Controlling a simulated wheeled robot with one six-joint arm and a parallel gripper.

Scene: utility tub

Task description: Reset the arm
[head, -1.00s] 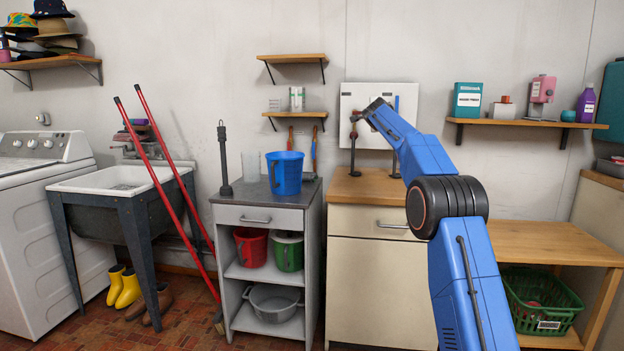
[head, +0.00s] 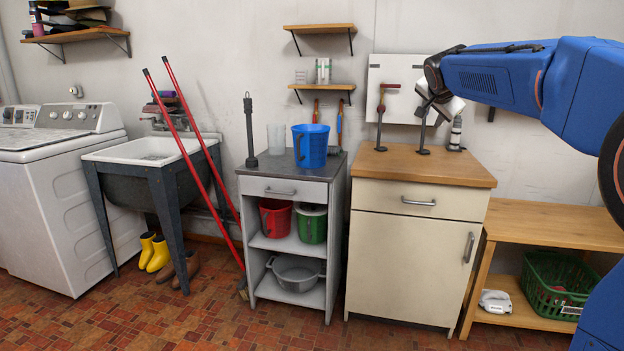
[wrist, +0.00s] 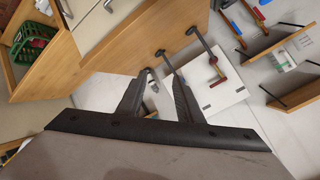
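My blue arm (head: 500,78) reaches in from the right edge of the head view. It ends in a dark wrist in front of the white wall panel, above the wooden-topped cabinet. In the wrist view my gripper (wrist: 162,82) shows two dark fingers with a clear gap and nothing held between them. In the head view the fingers are hard to make out against the white panel and the stands. The gripper looks close to the dark stands, but I cannot tell whether it touches one.
Dark stands (head: 422,151) stand on the cabinet's wooden top (head: 460,172). A blue pitcher (head: 310,146) is on the grey cart to the left. A low wooden bench (head: 550,224) with a green basket (head: 548,296) is on the right. The tiled floor in front is open.

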